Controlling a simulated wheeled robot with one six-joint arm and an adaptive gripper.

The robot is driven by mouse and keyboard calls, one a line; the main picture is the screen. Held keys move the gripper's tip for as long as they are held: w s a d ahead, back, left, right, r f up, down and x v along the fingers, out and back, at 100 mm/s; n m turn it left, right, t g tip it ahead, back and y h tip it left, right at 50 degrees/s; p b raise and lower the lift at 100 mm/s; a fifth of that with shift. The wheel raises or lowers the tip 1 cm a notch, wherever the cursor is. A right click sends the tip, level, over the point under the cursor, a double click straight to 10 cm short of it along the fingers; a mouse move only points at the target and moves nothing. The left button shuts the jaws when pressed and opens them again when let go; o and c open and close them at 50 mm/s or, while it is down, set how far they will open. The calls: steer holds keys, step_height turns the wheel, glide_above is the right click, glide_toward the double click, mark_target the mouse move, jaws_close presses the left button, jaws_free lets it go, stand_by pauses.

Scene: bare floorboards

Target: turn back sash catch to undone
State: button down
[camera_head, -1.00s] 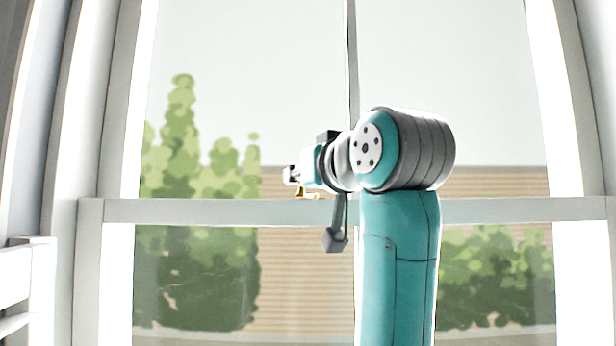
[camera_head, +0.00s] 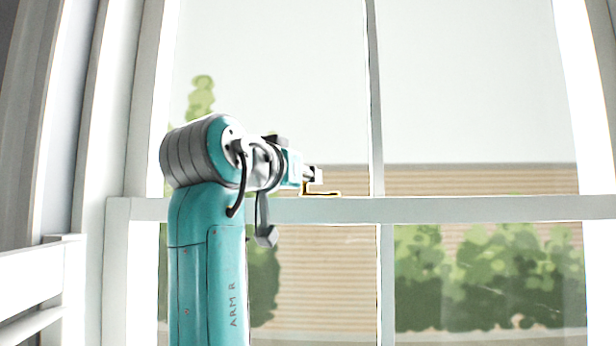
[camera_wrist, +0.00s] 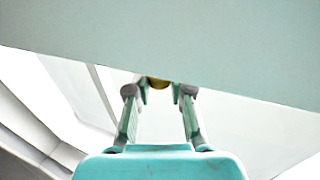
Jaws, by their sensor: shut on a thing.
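The sash catch (camera_head: 322,193) is a small brass piece on top of the window's middle rail. In the head view it shows as a low bar running right from a short upright part. My gripper (camera_head: 316,175) points right from the arm's end, at the catch's upright part. In the wrist view my gripper (camera_wrist: 159,92) has its two fingers on either side of a rounded brass part of the sash catch (camera_wrist: 158,83), shut on it. Most of the catch is hidden there behind the fingers and the pale rail.
The white meeting rail (camera_head: 480,208) crosses the window. A thin vertical bar (camera_head: 376,100) divides the panes to the right of the gripper. A white slatted piece (camera_head: 40,280) stands at lower left.

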steer(key=shift+w+a+m+g+h, duration=0.1)
steer(key=shift+w+m+g+h, duration=0.15)
steer(key=shift+m+h, duration=0.3)
steer(key=shift+w+a+m+g+h, duration=0.15)
steer(key=shift+m+g+h, duration=0.2)
steer(key=shift+h, duration=0.4)
steer(key=shift+d, duration=0.1)
steer(key=c, duration=1.1)
jaws_free()
steer(key=shift+s+d+y, duration=0.1)
steer(key=shift+y, duration=0.2)
